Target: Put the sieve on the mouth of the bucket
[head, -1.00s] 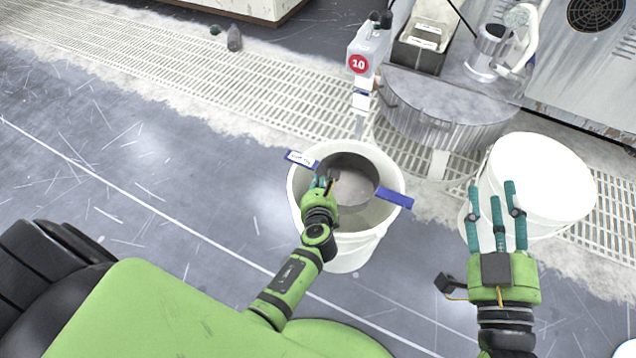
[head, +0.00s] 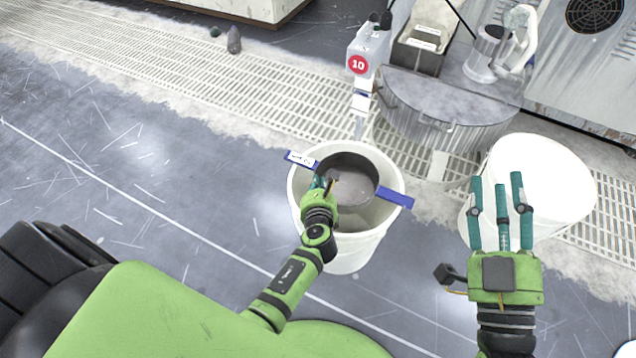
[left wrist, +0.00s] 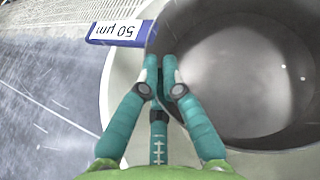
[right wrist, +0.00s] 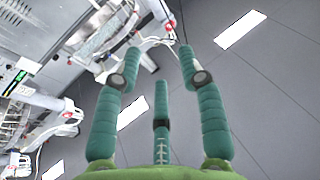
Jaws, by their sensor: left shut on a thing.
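The sieve (head: 347,177) is a round dark grey pan with two blue side bars, at the mouth of the white bucket (head: 352,255) in the head view. Its bars reach across the bucket's rim on the left and right; whether they touch the rim I cannot tell. My left gripper (head: 324,184) is shut on the sieve's near wall. My right gripper (head: 500,195) is open and empty, in front of the second white bucket.
A second white bucket (head: 545,180), its top white, stands at the right. A round metal machine (head: 450,105) and a post with a red 10 sign (head: 358,65) stand behind. Floor grating (head: 200,95) runs behind the buckets. The floor at left is clear.

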